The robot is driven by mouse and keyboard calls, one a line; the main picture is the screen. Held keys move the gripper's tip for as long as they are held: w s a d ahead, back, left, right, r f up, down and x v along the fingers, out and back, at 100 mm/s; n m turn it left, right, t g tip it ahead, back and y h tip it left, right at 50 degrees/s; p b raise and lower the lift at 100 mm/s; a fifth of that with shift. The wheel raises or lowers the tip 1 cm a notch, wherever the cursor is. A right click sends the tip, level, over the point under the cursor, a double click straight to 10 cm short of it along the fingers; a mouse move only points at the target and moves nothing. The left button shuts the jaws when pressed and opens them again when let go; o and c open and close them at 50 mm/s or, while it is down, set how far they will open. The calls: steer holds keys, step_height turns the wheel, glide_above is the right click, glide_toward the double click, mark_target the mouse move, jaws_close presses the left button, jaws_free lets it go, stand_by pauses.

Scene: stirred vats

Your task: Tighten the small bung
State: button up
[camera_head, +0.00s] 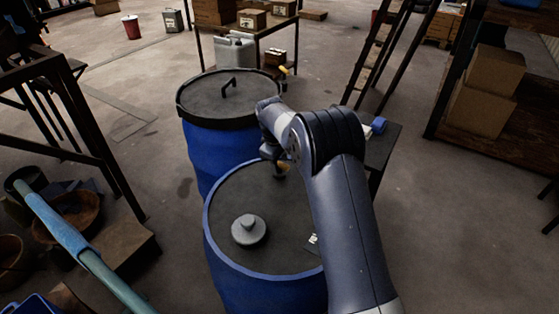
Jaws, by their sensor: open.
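Two blue drums stand on the floor. The near drum (225,262) has a dark top (283,240) with a large grey round bung (249,230) toward its left. A small brass-coloured piece, apparently the small bung (282,171), shows at the far edge of the same top, partly hidden by my arm. My gripper (275,156) is over that far part of the drum top, close to the brass piece. It is open, though its fingers are small and mostly hidden by my wrist. I cannot tell whether it touches the piece.
The far drum (200,150) has a dark lid (215,100) with a handle, just behind my gripper. A dark bench (385,145) stands right of the drums. A ladder (385,50) and shelves with cardboard boxes (485,90) are farther right. A blue pole (62,228) leans at left.

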jaws_close()
stand_by(0.5)
steer(key=shift+m, duration=0.3)
steer(key=m+p, duration=0.1)
steer(key=m, duration=0.2)
steer(key=shift+a+m+g+h, duration=0.1)
steer(key=shift+m+g+h, duration=0.2)
steer(key=shift+m, duration=0.1)
steer(key=m+p, duration=0.1)
steer(key=m, duration=0.3)
steer(key=shift+a+g, duration=0.15)
steer(key=shift+g, duration=0.25)
steer(key=m+p, duration=0.1)
steer(key=m, duration=0.4)
steer(key=shift+w+g, duration=0.15)
steer(key=shift+g, duration=0.25)
steer(key=shift+w+a+m+g+p, duration=0.1)
steer(key=shift+m+g+p, duration=0.4)
steer(key=shift+m, duration=1.7)
